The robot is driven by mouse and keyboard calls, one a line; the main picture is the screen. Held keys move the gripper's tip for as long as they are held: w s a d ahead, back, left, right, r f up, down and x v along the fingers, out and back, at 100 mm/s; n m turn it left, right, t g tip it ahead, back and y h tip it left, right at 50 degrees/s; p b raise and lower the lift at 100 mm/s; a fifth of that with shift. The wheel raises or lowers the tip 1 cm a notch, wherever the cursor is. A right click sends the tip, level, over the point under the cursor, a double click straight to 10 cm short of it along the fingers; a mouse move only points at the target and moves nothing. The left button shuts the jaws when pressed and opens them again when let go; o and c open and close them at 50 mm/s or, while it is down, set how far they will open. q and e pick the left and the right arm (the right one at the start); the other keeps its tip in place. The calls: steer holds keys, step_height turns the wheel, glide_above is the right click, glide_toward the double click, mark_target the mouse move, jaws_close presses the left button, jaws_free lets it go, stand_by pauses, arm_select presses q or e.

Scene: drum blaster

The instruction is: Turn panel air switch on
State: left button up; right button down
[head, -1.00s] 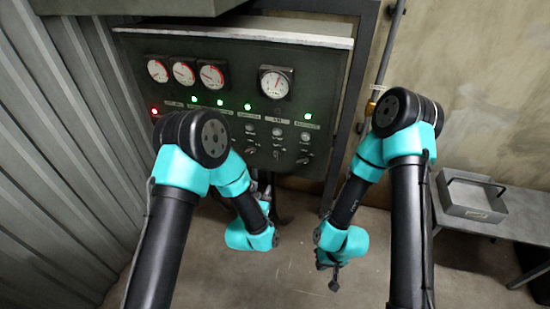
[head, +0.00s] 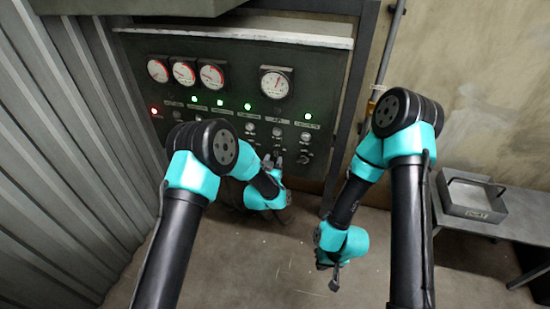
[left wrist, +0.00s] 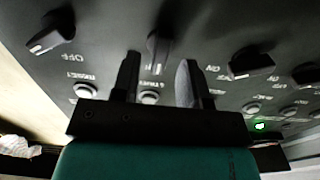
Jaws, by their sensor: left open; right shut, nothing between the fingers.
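The dark control panel (head: 235,65) stands ahead, with a row of rotary switches low on it. My left gripper (head: 273,160) is at the panel's lower part, in front of these switches. In the left wrist view, my left gripper (left wrist: 158,75) is open, its two fingers on either side of one dark knob (left wrist: 158,45); I cannot tell whether they touch it. The labels are too small to show which knob is the panel air switch. My right gripper (head: 334,284) is shut and empty, pointing down over the floor, away from the panel.
Another knob (left wrist: 50,30), by the word OFF, and a knob (left wrist: 252,63) on the other side flank the fingers. Round gauges (head: 277,82), a red lamp (head: 154,111) and several green lamps sit higher. A bench (head: 510,225) with a grey tray (head: 472,209) stands right.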

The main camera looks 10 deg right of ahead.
arm_select(q)
steer(key=shift+x, duration=1.2)
steer(key=c, duration=0.6)
